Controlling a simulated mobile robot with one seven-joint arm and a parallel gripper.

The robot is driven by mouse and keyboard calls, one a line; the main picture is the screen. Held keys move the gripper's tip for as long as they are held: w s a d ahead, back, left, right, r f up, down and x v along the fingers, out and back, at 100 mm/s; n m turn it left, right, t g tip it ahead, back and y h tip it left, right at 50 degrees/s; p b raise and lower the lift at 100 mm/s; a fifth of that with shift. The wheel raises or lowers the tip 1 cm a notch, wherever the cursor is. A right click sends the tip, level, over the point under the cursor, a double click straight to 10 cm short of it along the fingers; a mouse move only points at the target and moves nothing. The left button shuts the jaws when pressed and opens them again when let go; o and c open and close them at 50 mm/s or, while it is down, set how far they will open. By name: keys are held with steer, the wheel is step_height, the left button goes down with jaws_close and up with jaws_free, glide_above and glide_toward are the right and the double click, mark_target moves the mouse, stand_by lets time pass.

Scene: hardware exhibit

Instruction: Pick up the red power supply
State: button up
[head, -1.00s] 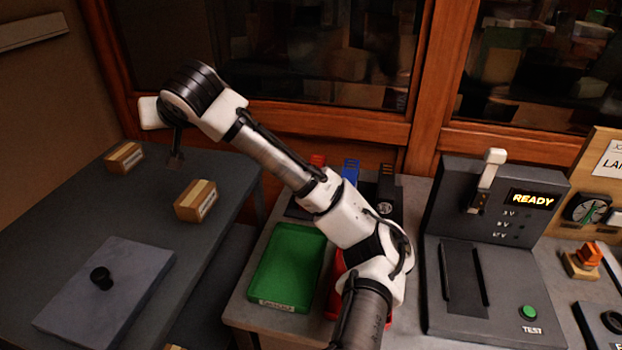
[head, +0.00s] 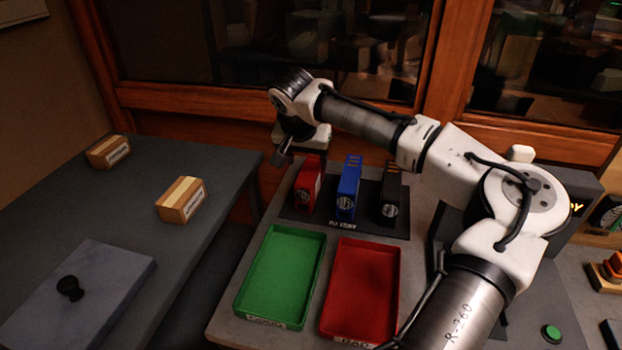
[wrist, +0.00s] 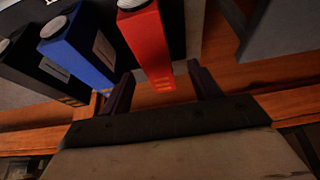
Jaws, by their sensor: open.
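The red power supply (head: 307,187) stands upright at the left of a row of three on a dark base. In the wrist view the red power supply (wrist: 147,45) lies ahead of my gripper (wrist: 163,88), its near end between the two open fingers. I cannot tell whether a finger touches it. In the head view my gripper (head: 291,152) is above and just behind the red unit, its fingers partly hidden by the wrist. Nothing is held.
A blue power supply (head: 348,190) and a black one (head: 390,198) stand close to the right on the dark base (head: 330,218). In front are a green tray (head: 281,275) and a red tray (head: 362,285), both empty. A wooden-framed window (head: 190,97) is behind.

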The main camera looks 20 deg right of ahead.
mark_target(311, 167)
steer(key=x, duration=0.3)
steer(key=p+x, duration=0.1)
steer(key=x, duration=0.1)
steer(key=shift+d+f, duration=0.1)
steer(key=shift+d, duration=0.2)
steer(key=shift+w+d+f, duration=0.1)
steer(key=shift+w+f, duration=0.05)
steer(key=shift+f, duration=0.35)
steer(key=shift+f, duration=0.25)
steer(key=shift+c, duration=0.4)
steer(key=shift+r, duration=0.1)
jaws_close()
